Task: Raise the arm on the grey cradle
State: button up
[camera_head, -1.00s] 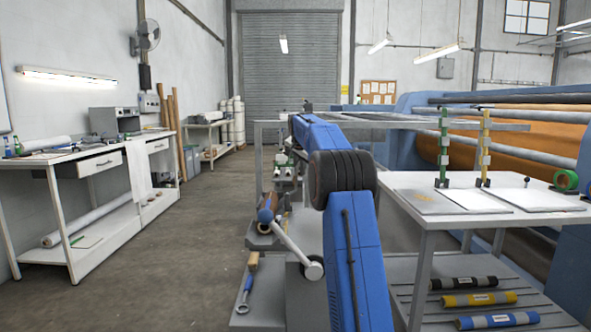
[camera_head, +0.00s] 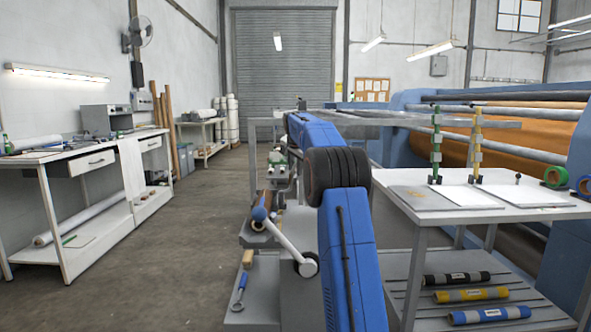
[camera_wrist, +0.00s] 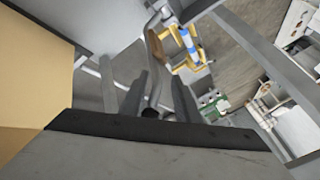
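The grey arm (camera_head: 288,240) with a blue ball knob (camera_head: 259,214) slants up to the left from a round pivot (camera_head: 306,264). It sits on the side of a grey stand (camera_head: 290,300), apparently the cradle, partly hidden by my blue arm. My gripper is hidden behind my own arm in the head view. In the wrist view my gripper (camera_wrist: 160,82) shows two grey fingers set apart. A grey bar with a dark end (camera_wrist: 152,112) shows between them; I cannot tell whether they touch it. The blue knob is not clearly seen there.
A white table (camera_head: 425,210) with boards and green and yellow posts stands right. Several rolls, including a yellow one (camera_head: 471,294), lie on its lower shelf. A workbench (camera_head: 90,160) stands left. The floor (camera_head: 190,240) between is clear. A yellow-and-blue object (camera_wrist: 188,48) shows in the wrist view.

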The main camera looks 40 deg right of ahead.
jog(key=v, duration=1.7)
jog(key=shift+s, duration=0.15)
jog(key=shift+a+r, duration=0.1)
jog(key=s+a+f+n+y, duration=0.1)
jog(key=s+a+f+n, duration=0.35)
jog(key=s+a, duration=0.8)
jog(key=s+a+f+n+y, duration=0.1)
jog(key=s+a+f+n, duration=0.35)
jog(key=s+a, duration=0.8)
jog(key=s+a+f+n+y, duration=0.1)
jog(key=s+a+f+n, duration=0.2)
jog(key=s+f, duration=0.9)
jog(key=s+a+f+n+g+y, duration=0.1)
jog(key=s+a+f+n, duration=0.2)
jog(key=s+a+f, duration=0.5)
jog(key=s+f, duration=0.5)
jog(key=s, duration=0.2)
jog(key=shift+a, duration=0.35)
jog(key=shift+f, duration=0.1)
